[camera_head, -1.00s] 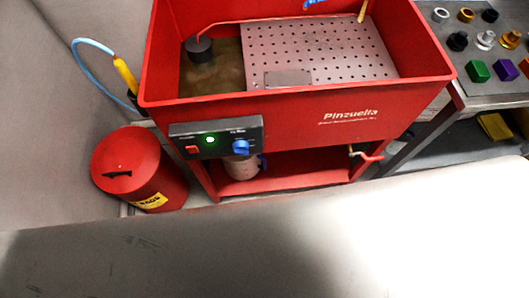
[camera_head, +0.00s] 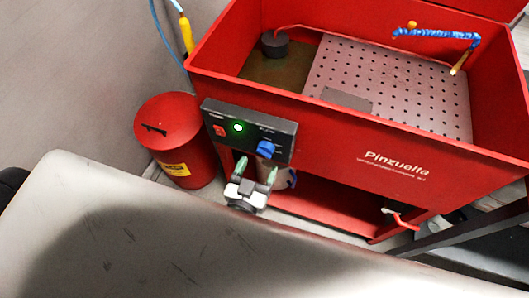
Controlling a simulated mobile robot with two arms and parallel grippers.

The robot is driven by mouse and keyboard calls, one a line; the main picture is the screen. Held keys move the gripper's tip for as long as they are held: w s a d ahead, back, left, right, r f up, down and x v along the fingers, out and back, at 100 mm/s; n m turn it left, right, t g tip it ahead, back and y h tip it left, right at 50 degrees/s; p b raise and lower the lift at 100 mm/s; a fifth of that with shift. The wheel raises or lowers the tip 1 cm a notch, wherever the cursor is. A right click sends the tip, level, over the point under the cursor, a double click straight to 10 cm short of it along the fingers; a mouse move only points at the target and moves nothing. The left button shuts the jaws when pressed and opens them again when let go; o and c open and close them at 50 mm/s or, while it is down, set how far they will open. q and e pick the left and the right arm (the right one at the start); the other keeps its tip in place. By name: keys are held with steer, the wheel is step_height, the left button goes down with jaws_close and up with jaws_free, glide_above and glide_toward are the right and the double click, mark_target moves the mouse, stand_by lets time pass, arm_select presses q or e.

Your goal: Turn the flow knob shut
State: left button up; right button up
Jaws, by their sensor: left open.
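The blue flow knob (camera_head: 265,149) sits on the right part of a black control panel (camera_head: 283,134), on the front of the red parts washer (camera_head: 350,135). A green light (camera_head: 238,127) glows on the panel, with a red switch (camera_head: 219,130) to its left. My left gripper (camera_head: 256,170) is just below the panel. Its two green-tipped fingers are apart, with nothing seen between them. The right fingertip is a little below the knob; I cannot tell whether it touches. My right gripper is not in view.
A red waste can (camera_head: 175,135) with a yellow label stands left of the washer. The basin holds a perforated plate (camera_head: 390,90) and a blue-and-yellow brush hose (camera_head: 435,34). A red-handled drain valve (camera_head: 400,219) is low on the right. A large pale surface fills the foreground.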

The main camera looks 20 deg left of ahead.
mark_target(263, 154)
arm_select(q)
steer(key=shift+w+d, duration=0.1)
steer(key=shift+w, duration=2.15)
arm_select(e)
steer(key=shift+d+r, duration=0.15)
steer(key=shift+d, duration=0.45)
arm_select(q)
steer(key=shift+c, duration=0.3)
steer(key=c, duration=0.8)
steer(key=shift+c, duration=0.2)
